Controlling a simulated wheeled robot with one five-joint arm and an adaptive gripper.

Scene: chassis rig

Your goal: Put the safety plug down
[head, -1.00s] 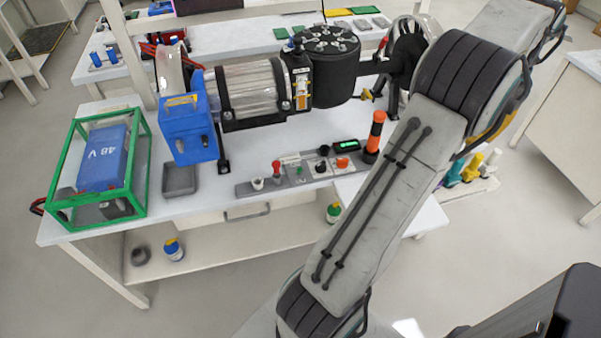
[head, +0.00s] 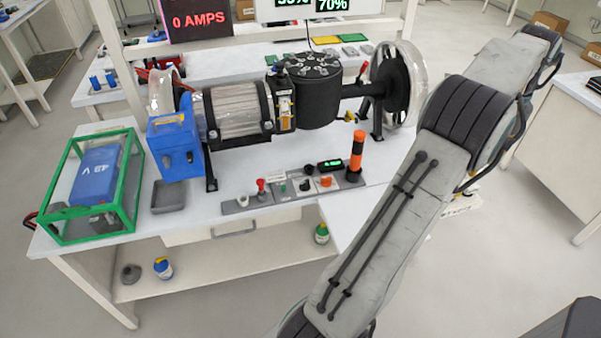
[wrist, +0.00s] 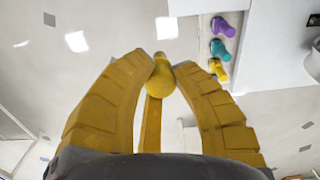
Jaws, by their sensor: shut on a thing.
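My gripper (wrist: 166,72) shows in the wrist view, its yellow fingers closed around a yellow rounded piece (wrist: 160,82), which I take to be the safety plug. Only its bulb-like end shows clearly between the fingertips; the rest is hard to tell from the yellow fingers. It is held over pale floor, apart from any surface I can see. In the head view my arm reaches to the upper right, and the gripper itself is not visible there.
In the wrist view, purple (wrist: 223,27), teal (wrist: 220,50) and yellow (wrist: 217,70) pieces stand in a row at a white surface's edge. In the head view, the bench (head: 270,165) holds a motor rig (head: 240,108), control strip (head: 285,190), grey tray (head: 168,196) and green-framed battery box (head: 95,185).

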